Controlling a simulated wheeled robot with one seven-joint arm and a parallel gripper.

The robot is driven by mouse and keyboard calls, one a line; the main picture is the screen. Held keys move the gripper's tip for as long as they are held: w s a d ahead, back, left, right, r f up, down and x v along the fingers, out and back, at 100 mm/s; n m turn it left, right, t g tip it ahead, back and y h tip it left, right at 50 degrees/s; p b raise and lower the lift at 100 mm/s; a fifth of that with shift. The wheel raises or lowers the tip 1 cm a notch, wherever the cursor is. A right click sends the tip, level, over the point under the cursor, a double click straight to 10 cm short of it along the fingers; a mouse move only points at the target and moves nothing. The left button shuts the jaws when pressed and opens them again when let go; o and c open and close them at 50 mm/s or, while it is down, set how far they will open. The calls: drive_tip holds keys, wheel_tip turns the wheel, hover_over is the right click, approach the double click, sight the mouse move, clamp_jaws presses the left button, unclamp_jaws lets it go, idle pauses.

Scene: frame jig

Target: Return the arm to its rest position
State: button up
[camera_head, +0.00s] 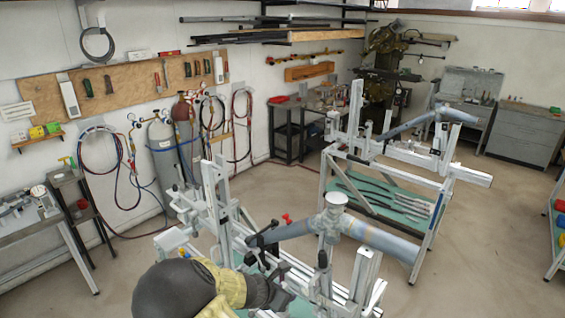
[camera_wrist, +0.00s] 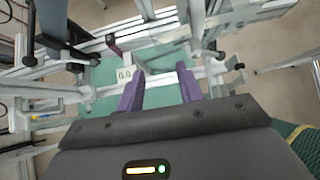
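My gripper (camera_wrist: 160,86) shows in the wrist view with two purple fingers spread apart and nothing between them. Beyond the fingers are the pale metal bars of the near frame jig and a small white block with dark marks (camera_wrist: 125,75). In the head view my arm, dark and partly in a yellow cover, reaches in from the bottom, and its dark end is low beside the near frame jig (camera_head: 215,200). My fingertips are hard to make out there. I cannot tell whether my gripper touches the jig.
The near jig carries a blue-grey tube (camera_head: 375,240) and upright posts close to my arm. A second jig (camera_head: 345,135) stands behind it at the right. Gas cylinders (camera_head: 162,150) and a side bench (camera_head: 40,230) are left. Bare floor (camera_head: 480,230) lies right.

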drive_tip(key=w+d+r+m+y+b, duration=0.4)
drive_tip(key=d+r+m, duration=0.65)
drive_tip(key=m, duration=0.85)
drive_tip(key=s+d+f+m+g+b, duration=0.1)
drive_tip(key=s+f+m+b, duration=0.2)
drive_tip(key=s, duration=0.4)
drive_tip(key=s+d+f+m+g+y+b, duration=0.1)
drive_tip(key=s+d+f+m+b, duration=0.1)
drive_tip(key=s+f+b, duration=0.3)
drive_tip(key=s+d+f+m+g+b, duration=0.1)
drive_tip(key=s+f+m+g+b, duration=0.1)
drive_tip(key=s, duration=0.9)
wheel_tip(320, 180, down, 3)
drive_tip(key=shift+s+d+f+m+y+b, duration=0.15)
drive_tip(key=shift+d+m+y+b, duration=0.25)
drive_tip(key=shift+m+b, duration=0.55)
drive_tip(key=shift+c, duration=0.3)
